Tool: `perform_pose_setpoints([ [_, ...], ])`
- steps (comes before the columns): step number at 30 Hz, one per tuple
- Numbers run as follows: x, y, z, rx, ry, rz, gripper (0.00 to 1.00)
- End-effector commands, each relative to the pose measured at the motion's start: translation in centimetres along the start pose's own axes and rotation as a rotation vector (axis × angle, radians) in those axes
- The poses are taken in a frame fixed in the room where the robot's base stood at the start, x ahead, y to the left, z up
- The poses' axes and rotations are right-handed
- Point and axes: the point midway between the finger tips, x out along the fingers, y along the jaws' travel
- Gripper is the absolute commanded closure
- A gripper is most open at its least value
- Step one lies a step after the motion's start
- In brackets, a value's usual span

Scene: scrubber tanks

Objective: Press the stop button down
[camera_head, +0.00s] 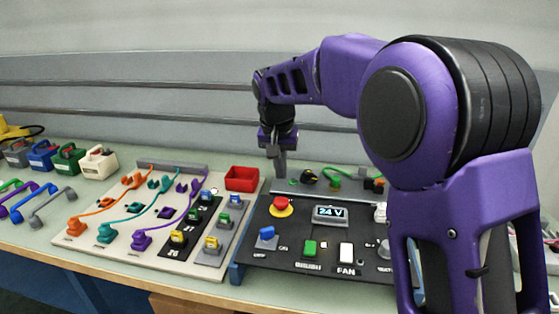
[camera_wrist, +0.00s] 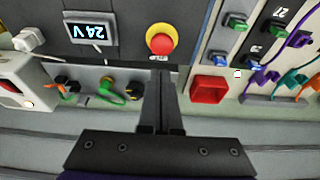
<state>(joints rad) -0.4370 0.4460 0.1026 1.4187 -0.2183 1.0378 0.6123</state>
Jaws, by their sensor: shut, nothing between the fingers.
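The stop button, a red mushroom cap on a yellow collar (camera_head: 281,206), stands on the black control panel (camera_head: 262,222) in the head view. It also shows in the wrist view as a red cap (camera_wrist: 160,43) on a yellow ring, upper middle. My gripper (camera_head: 280,172) points down behind the button, over the panel's back part, in the head view. In the wrist view its fingers (camera_wrist: 159,78) are together and empty, with the tips a little apart from the button in the picture. The exact height above the panel cannot be told.
A red bin (camera_head: 242,178) and a cable board (camera_head: 120,236) lie left. My arm hides the panel's right part.

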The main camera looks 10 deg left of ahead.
Motion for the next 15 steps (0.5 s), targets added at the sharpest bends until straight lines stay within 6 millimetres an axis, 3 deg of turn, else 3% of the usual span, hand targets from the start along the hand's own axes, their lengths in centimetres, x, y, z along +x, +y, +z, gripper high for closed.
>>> perform_pose_setpoints([
  [1,1.4,0.1,0.1,0.0,-0.003,0.001,1.0],
  [6,4.5,0.0,0.4,0.0,-0.002,0.0,1.0],
  [15,6.9,0.0,1.1,0.001,0.0,-0.001,1.0],
])
